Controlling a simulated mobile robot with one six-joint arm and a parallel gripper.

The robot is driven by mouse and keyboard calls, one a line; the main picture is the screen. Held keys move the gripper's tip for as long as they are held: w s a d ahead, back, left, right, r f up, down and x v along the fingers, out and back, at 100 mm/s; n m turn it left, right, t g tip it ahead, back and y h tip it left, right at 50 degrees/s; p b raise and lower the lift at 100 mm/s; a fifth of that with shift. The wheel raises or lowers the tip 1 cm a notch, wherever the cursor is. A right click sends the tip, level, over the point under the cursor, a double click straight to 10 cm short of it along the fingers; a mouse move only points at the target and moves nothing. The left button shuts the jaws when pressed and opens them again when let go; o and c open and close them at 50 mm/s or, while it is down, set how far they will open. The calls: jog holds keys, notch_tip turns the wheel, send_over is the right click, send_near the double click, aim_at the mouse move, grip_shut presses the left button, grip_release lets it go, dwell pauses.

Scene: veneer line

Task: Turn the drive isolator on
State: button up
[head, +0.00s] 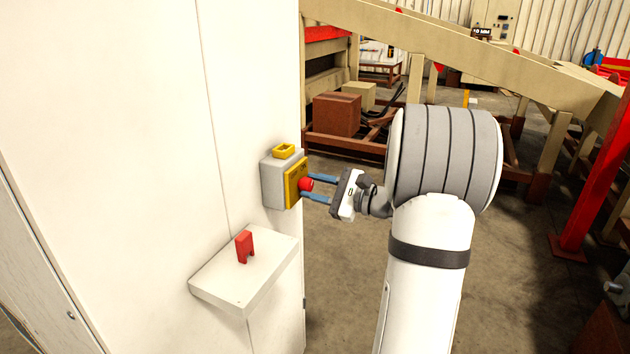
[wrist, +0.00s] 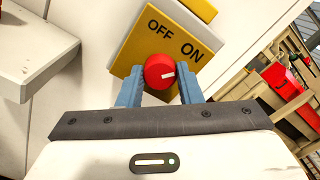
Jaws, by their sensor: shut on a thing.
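The drive isolator (head: 273,182) is a grey box on the white cabinet's side, with a yellow front plate (wrist: 137,50) lettered OFF and ON. Its round red knob (wrist: 158,73) also shows in the head view (head: 306,184). The knob's white mark points to the right in the wrist view, on the ON side and away from OFF. My gripper (head: 318,188) faces the plate. Its blue fingers lie on either side of the knob, shut on it, in the wrist view (wrist: 160,90).
A white shelf (head: 225,288) below the isolator holds a red clip-shaped piece (head: 244,247). The white cabinet (head: 110,150) fills the left. Beige machine framing (head: 480,45) and a red post (head: 603,140) stand beyond bare floor.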

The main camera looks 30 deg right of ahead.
jog(key=shift+f+m+p, duration=0.15)
jog(key=shift+m+p, duration=0.2)
jog(key=shift+m, duration=0.25)
jog(key=shift+f, duration=0.1)
jog(key=o, duration=1)
jog(key=shift+r, duration=0.2)
jog(key=shift+s+d, duration=0.1)
jog(key=v, duration=0.7)
jog(key=shift+s+d, duration=0.2)
jog(key=shift+s, duration=0.1)
